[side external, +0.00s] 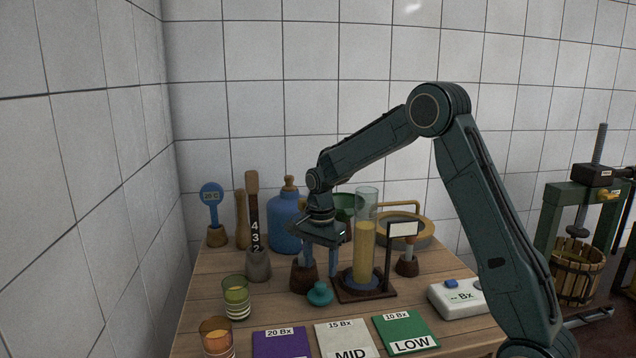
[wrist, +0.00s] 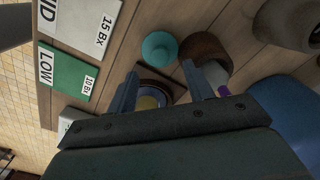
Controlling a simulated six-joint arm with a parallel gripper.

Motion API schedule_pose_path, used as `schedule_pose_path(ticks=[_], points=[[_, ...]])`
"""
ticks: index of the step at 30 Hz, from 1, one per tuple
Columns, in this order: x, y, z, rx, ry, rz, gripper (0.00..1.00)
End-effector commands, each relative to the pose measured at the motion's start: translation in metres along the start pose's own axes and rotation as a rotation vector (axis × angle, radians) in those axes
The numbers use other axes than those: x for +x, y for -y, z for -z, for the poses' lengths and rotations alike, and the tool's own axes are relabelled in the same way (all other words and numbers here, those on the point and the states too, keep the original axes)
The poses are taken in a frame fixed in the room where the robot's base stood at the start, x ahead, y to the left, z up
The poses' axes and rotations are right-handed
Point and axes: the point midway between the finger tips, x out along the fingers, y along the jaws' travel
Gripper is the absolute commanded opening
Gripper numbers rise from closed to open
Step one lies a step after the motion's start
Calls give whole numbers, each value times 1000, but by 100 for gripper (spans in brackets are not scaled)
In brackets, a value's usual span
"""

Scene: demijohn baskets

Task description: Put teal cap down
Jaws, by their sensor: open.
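The teal cap (side external: 320,294) rests on the wooden table, knob up, in front of a dark wooden cup and just left of the cylinder's base. It also shows in the wrist view (wrist: 160,47), whole and apart from both fingers. My gripper (side external: 320,268) points down above and slightly behind the cap. In the wrist view its two fingers (wrist: 158,72) are spread with nothing held between them.
A tall cylinder of yellow liquid (side external: 364,250) stands close right of my gripper, with a small sign on a post. The dark wooden cup (side external: 303,281) is close behind the cap. Purple, white and green cards (side external: 406,332) lie in front. A striped green glass (side external: 236,298) stands left.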

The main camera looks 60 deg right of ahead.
Motion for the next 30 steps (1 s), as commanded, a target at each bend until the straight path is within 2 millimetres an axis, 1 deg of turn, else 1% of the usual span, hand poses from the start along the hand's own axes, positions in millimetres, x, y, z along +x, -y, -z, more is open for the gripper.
schedule_pose_path(ticks=[5,8,15,18,22,30], points=[[8,-1,0,0,1,-3,52],[18,-1,0,0,1,-4,52],[49,-1,0,0,1,-4,52],[57,-1,0,0,1,-3,52],[62,0,0,0,0,-1,52],[62,0,0,0,0,0,52]])
